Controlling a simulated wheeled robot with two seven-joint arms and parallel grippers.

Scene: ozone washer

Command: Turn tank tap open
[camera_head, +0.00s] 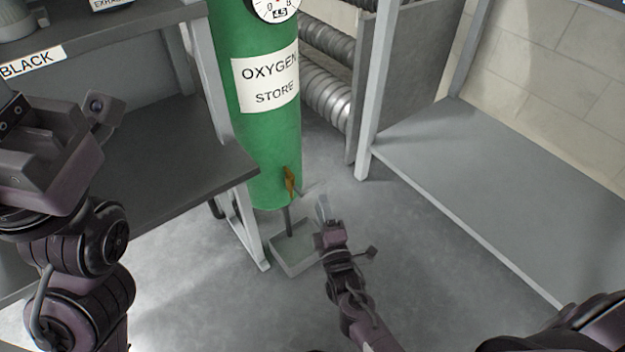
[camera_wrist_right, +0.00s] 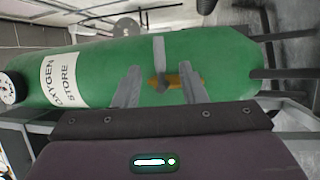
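The green tank (camera_head: 268,140) labelled OXYGEN STORE stands upright in the middle of the head view; it lies sideways in the right wrist view (camera_wrist_right: 215,55). Its tap has a small orange-brown handle (camera_head: 290,181) low on its front, also in the right wrist view (camera_wrist_right: 178,79). My right gripper (camera_head: 322,205) is just right of and below the tap in the head view. In the right wrist view its two fingers (camera_wrist_right: 160,88) are apart, with the tap between and beyond them; contact is not visible. My left gripper (camera_head: 75,140) is at the left edge, its fingers not clearly shown.
A grey tray (camera_head: 293,254) sits on the floor below the tap. A dark shelf (camera_head: 180,170) stands at left of the tank and a grey shelf (camera_head: 500,170) at right. A round gauge (camera_head: 275,6) is on the tank's upper part. Open floor lies in front.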

